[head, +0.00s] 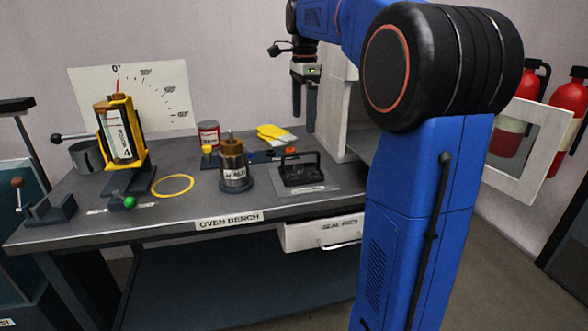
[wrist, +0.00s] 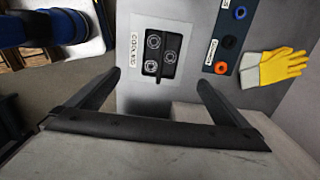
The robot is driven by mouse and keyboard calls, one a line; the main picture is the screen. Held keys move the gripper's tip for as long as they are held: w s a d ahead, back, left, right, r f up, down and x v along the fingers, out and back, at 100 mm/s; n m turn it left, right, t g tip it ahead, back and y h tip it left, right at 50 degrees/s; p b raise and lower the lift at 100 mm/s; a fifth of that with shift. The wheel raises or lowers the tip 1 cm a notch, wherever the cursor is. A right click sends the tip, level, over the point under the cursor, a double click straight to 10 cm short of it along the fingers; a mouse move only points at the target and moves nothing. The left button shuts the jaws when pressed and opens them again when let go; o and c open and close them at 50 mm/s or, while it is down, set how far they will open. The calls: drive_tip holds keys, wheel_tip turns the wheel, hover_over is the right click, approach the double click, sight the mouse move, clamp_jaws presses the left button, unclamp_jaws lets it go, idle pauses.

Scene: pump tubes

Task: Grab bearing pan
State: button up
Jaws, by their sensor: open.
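The bearing pan (head: 303,172) is a small black tray with a raised black bar, lying on a grey pad (head: 325,187) on the oven bench. In the wrist view the pan (wrist: 170,66) holds ring-shaped bearings beside a label reading COOLING. My gripper (head: 303,118) hangs above and behind the pan in the head view, fingers pointing down. In the wrist view my gripper (wrist: 158,78) has its two dark fingers spread wide and empty. The pan lies beyond the fingertips, between them in the picture, with a visible gap in height in the head view.
A pale cabinet (head: 337,100) stands close beside my gripper. A brown-topped cylinder (head: 234,165) stands left of the pan. Yellow gloves (wrist: 275,68) and a strip with coloured rings (wrist: 229,42) lie near it. A yellow ring (head: 172,186) and red can (head: 209,134) are farther left.

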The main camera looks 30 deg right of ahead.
sight(303, 153)
wheel_tip(303, 153, down, 11)
drive_tip(key=shift+f, duration=0.2)
drive_tip(key=shift+w+a+f, duration=0.15)
drive_tip(key=shift+f, duration=2.6)
drive_tip(key=shift+c, duration=0.3)
drive_tip(key=c, duration=1.3)
drive_tip(key=shift+r, duration=0.15)
